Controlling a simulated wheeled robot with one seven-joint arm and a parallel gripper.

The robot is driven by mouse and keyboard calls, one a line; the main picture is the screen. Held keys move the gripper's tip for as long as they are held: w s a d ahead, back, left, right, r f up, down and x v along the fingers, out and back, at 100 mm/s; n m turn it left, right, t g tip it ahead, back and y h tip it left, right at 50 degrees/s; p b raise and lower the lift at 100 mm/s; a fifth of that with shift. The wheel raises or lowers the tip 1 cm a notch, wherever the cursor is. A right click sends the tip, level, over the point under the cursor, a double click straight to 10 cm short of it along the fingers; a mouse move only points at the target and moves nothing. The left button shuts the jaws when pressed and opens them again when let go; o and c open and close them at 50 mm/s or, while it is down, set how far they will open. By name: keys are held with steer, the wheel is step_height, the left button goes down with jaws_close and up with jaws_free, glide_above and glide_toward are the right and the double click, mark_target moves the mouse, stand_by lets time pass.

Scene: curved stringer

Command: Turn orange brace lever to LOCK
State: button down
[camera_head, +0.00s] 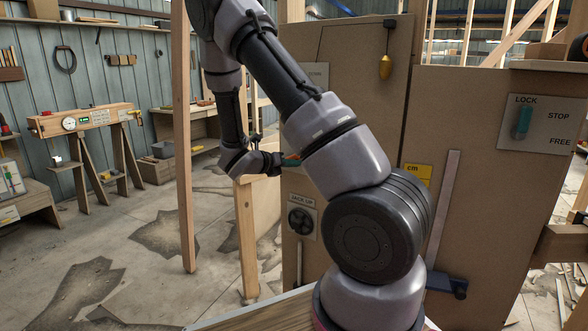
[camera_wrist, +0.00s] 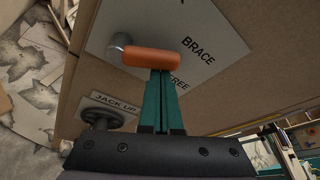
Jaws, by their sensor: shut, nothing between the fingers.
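The orange brace lever (camera_wrist: 152,58) shows in the wrist view, joined to a grey round pivot (camera_wrist: 120,44) at its left end. It sits on a pale plate (camera_wrist: 200,28) marked BRACE, with FREE printed close below the lever. No LOCK word shows on this plate. My gripper (camera_wrist: 160,74) has its teal fingers together, with nothing between them. The fingertips are right at the lever's lower edge; I cannot tell whether they touch it. In the head view my gripper (camera_head: 290,161) is at the left edge of the tall brown panel, and my arm hides most of the brace plate.
A JACK UP knob (camera_head: 301,221) is on the panel below my gripper; it also shows in the wrist view (camera_wrist: 103,116). Another plate (camera_head: 541,123) at right reads LOCK, STOP, FREE, with a teal lever. A wooden post (camera_head: 246,235) stands beside the panel. Floor at left is open.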

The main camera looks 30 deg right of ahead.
steer(key=shift+w+a+r+n+g+h, duration=0.3)
steer(key=shift+w+r+n+h, duration=0.3)
steer(key=shift+n, duration=0.6)
steer(key=shift+w+a+r+n+g+h, duration=0.15)
steer(key=shift+w+a+r+n+h, duration=0.2)
steer(key=shift+r+n, duration=0.6)
steer(key=shift+w+a+r+n+g+h, duration=0.3)
steer(key=shift+w+n+h, duration=0.2)
steer(key=shift+n, duration=0.95)
steer(key=shift+w+r, duration=0.1)
